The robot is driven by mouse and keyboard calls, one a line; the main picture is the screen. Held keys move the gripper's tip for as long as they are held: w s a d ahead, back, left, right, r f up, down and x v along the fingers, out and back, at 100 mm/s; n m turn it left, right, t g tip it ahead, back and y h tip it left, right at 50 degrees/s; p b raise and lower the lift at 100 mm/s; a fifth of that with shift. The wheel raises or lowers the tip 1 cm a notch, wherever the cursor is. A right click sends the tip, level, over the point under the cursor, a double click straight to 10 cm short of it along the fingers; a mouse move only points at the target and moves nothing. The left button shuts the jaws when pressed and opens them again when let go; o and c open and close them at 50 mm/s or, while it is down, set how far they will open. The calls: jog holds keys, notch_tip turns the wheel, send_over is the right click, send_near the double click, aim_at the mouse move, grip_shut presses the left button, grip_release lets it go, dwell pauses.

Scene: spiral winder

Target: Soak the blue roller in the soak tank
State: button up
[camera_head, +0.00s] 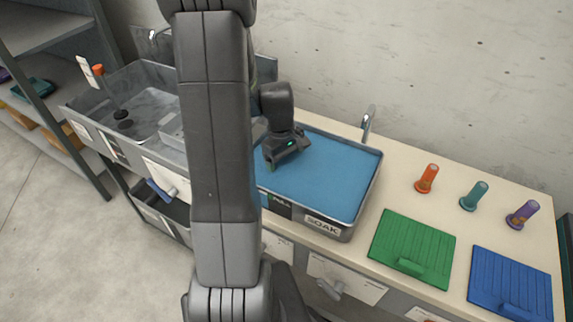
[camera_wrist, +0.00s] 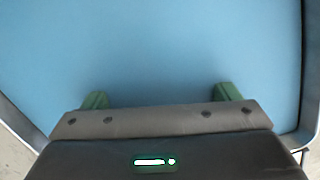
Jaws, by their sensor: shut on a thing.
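The soak tank (camera_head: 335,175) is a grey metal basin with a SOAK label, full of flat blue liquid. My gripper (camera_head: 278,162) is at the left part of the tank, pointing down at the liquid. In the wrist view, the green fingers of my gripper (camera_wrist: 162,97) stand apart, with their tips hidden in or just above the blue. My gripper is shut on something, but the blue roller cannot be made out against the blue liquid. The tank's rim (camera_wrist: 308,60) shows at the right edge of the wrist view.
A grey sink (camera_head: 90,108) stands left of the tank, partly behind my arm. A tap (camera_head: 368,122) rises behind the tank.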

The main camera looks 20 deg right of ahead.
notch_tip(320, 180, up, 12)
jog(key=p, duration=0.9)
jog(key=shift+f, duration=0.15)
dwell(0.4)
